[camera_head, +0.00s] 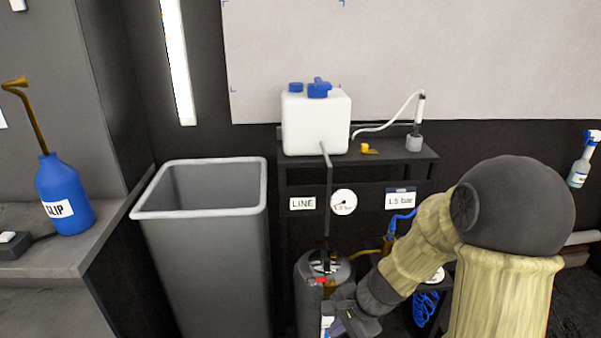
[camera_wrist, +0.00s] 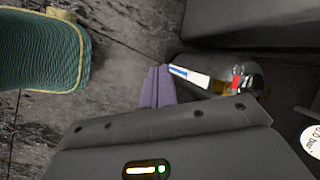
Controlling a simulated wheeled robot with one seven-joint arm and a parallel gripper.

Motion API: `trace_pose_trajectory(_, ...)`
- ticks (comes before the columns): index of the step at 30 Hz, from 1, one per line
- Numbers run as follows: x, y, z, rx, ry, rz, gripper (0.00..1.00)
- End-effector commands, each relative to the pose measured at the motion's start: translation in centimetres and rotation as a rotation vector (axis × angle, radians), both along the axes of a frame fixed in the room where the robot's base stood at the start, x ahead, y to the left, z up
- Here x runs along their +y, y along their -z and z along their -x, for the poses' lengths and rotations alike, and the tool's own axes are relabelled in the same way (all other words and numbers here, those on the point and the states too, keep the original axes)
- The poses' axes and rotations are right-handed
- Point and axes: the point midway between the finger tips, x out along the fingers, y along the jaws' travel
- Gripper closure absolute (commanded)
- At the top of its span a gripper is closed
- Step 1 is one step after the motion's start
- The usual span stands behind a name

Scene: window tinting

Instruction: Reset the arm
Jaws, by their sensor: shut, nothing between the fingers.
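My gripper (camera_wrist: 157,87) shows in the wrist view as two purple fingers, shut with nothing between them. In the head view my arm reaches down at the lower right, and my gripper (camera_head: 338,326) is low in front of the dark cylindrical tank (camera_head: 306,268), partly cut off by the bottom edge. A white and blue strip (camera_wrist: 190,76) lies just beside the fingertips in the wrist view. I cannot tell whether they touch. A red part (camera_head: 321,280) sits on the tank top and also shows in the wrist view (camera_wrist: 238,78).
A tall grey bin (camera_head: 208,260) stands left of the tank. A shelf (camera_head: 290,163) behind carries a white canister (camera_head: 316,125) and a yellow item (camera_head: 368,149). A gauge (camera_head: 343,202) hangs below. A blue SLIP bottle (camera_head: 64,196) stands on the left counter.

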Motion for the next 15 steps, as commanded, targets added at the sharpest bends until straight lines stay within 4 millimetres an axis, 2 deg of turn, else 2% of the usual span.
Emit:
trace_pose_trajectory(6, -2.6, -2.2, 3.3, -0.127, -0.389, 0.229, 1.0)
trace_pose_trajectory(15, -5.7, -4.7, 6.1, -0.237, -0.792, 0.457, 1.0)
